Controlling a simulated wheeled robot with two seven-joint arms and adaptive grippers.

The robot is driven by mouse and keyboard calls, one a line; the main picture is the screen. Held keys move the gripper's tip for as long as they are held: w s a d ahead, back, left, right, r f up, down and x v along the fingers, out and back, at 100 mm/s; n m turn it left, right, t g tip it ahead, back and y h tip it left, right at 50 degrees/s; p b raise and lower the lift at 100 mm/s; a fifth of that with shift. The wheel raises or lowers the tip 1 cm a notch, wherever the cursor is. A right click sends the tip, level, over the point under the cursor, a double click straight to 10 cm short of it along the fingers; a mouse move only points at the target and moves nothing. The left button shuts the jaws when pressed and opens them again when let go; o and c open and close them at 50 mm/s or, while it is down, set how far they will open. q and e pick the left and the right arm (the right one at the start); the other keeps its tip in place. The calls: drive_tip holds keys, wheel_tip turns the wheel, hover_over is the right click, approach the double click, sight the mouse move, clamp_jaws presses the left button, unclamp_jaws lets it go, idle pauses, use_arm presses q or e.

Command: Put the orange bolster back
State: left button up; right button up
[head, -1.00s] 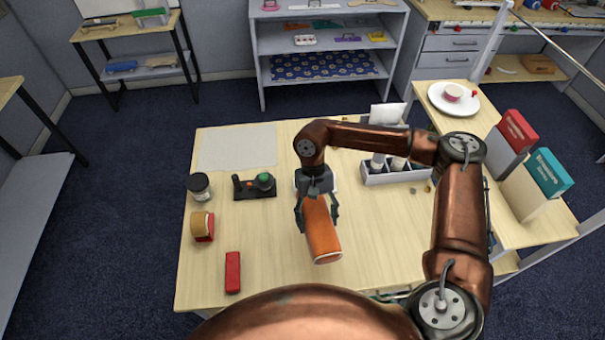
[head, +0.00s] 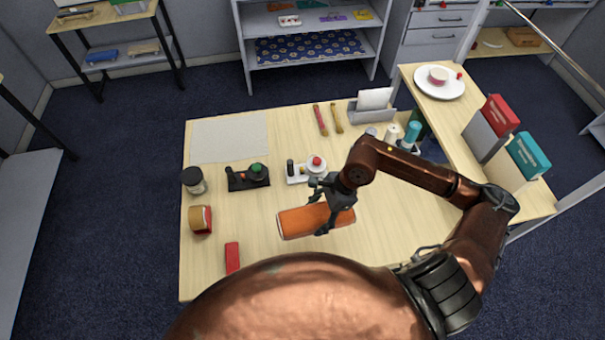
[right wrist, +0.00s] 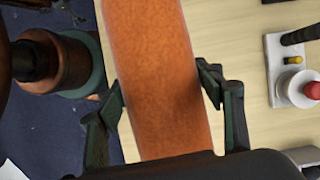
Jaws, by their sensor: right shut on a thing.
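The orange bolster (head: 300,221) is a long orange roll with a pale end. In the head view it lies roughly left to right over the front middle of the table. My right gripper (head: 325,208) is shut on it from above, nearer its right end. In the right wrist view the bolster (right wrist: 158,70) runs between the two dark fingers of my right gripper (right wrist: 166,100). I cannot tell whether the bolster touches the table. My left gripper is not in view.
A white device with a red knob (head: 306,169) stands just behind the bolster, and a black one with a green knob (head: 248,177) behind left. A red block (head: 232,257), tape roll (head: 200,219) and jar (head: 193,180) stand left. The grey mat (head: 229,138) is bare.

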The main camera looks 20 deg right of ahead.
drive_tip(key=shift+d+r+m, duration=0.1)
drive_tip(key=shift+d+m, duration=0.05)
drive_tip(key=shift+m, duration=0.15)
drive_tip(key=shift+w+d, duration=0.2)
drive_tip(key=shift+w, duration=0.15)
drive_tip(key=w+d+f+p, duration=0.1)
drive_tip(key=w+d+f, duration=0.1)
drive_tip(key=w+f, duration=0.1)
drive_tip(key=w+d+f+p, duration=0.1)
drive_tip(key=w+d+f, duration=0.1)
drive_tip(key=w+f, duration=0.1)
drive_tip(key=w+d+f+p, duration=0.1)
drive_tip(key=w+d+f, duration=0.1)
drive_tip(key=w, duration=0.3)
drive_tip(key=shift+d+f, duration=0.15)
drive_tip(key=shift+f, duration=0.35)
drive_tip(key=shift+w+d+f, duration=0.1)
drive_tip(key=shift+w+f, duration=0.05)
drive_tip(key=shift+f, duration=0.1)
wheel_tip(320, 180, down, 3)
drive_tip(key=shift+w+d+r+p, duration=0.1)
drive_tip(key=shift+p, duration=0.8)
drive_tip(key=shift+f, duration=0.3)
drive_tip(key=shift+f, duration=0.1)
